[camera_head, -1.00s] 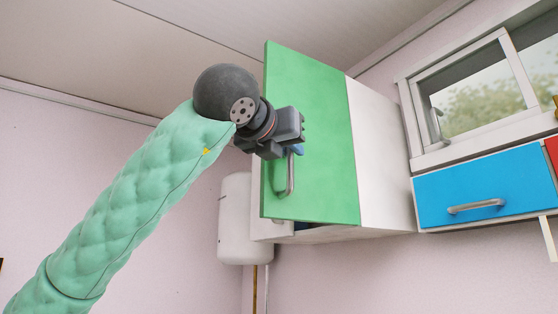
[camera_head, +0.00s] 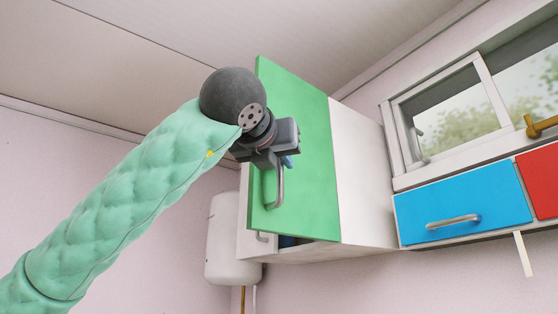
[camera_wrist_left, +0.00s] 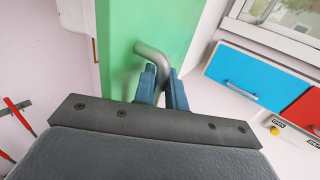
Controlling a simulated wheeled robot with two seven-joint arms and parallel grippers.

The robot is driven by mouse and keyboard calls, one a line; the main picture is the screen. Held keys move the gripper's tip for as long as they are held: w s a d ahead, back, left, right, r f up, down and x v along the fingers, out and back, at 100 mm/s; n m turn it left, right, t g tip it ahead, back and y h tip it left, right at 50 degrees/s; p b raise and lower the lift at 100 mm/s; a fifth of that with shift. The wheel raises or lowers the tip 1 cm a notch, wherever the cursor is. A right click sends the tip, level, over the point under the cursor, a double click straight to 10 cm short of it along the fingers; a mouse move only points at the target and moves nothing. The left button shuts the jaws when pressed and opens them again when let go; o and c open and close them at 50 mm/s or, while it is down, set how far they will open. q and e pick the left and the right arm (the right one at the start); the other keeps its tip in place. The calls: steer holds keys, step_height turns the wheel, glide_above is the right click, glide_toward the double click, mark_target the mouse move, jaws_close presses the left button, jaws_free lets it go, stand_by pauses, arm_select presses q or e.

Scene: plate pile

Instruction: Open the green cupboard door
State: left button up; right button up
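The green cupboard door (camera_head: 305,170) hangs on the white wall cupboard (camera_head: 362,185) and stands partly open, out from the cupboard's front. A dark strip of the inside shows below its lower edge. Its bent metal handle (camera_head: 279,188) is on the door's left part. My left gripper (camera_head: 287,162) is at the top of this handle. In the left wrist view the two blue fingers (camera_wrist_left: 163,88) are on either side of the handle (camera_wrist_left: 152,54), closed on it, close in front of the green door (camera_wrist_left: 180,25). My right gripper is not in view.
Right of the cupboard are a blue drawer front (camera_head: 463,200), a red one (camera_head: 540,180) and a window (camera_head: 445,115) above. A white tank (camera_head: 222,245) hangs to the left, below the cupboard. The space left of the door is open, apart from my arm.

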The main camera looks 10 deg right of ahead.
arm_select(q)
steer(key=o, duration=0.3)
steer(key=shift+d, duration=0.1)
steer(key=b+v, duration=0.1)
steer(key=v, duration=0.6)
steer(key=shift+s+a, duration=0.2)
steer(key=shift+s, duration=0.1)
